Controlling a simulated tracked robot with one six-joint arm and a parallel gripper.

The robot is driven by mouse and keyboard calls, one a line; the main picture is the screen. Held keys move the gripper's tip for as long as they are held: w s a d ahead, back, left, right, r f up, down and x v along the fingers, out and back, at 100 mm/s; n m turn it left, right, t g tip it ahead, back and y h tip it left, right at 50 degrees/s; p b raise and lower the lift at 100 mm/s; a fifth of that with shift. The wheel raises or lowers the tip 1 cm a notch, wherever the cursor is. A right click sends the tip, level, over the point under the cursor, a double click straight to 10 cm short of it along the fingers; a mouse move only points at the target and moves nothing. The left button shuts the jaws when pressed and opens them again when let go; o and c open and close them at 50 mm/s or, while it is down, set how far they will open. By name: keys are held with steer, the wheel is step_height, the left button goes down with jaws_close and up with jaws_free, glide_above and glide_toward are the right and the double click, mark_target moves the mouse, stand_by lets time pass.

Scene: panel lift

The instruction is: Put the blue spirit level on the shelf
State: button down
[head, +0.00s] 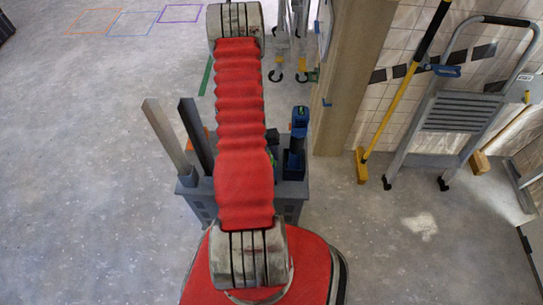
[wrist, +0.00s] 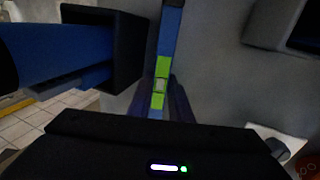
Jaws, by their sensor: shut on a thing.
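The blue spirit level (wrist: 170,35), blue with bright green sections and a pale vial, runs up the middle of the wrist view. My gripper (wrist: 160,103) is shut on it; its dark body with a small light bar fills the bottom of that view. The fingers are dark and hard to make out. In the head view my red arm covers the gripper and most of what is under it. I cannot make out the shelf for sure in either view.
A grey tool caddy (head: 291,190) stands under my arm, with a blue tool (head: 298,130) in a dark holder on its right. A grey post and a black post rise at its left. A stepladder (head: 455,120) and yellow-handled broom (head: 395,105) lean by the tiled wall.

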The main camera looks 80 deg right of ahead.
step_height(320, 180, up, 10)
stand_by(0.6)
steer(key=shift+f, duration=0.1)
stand_by(0.8)
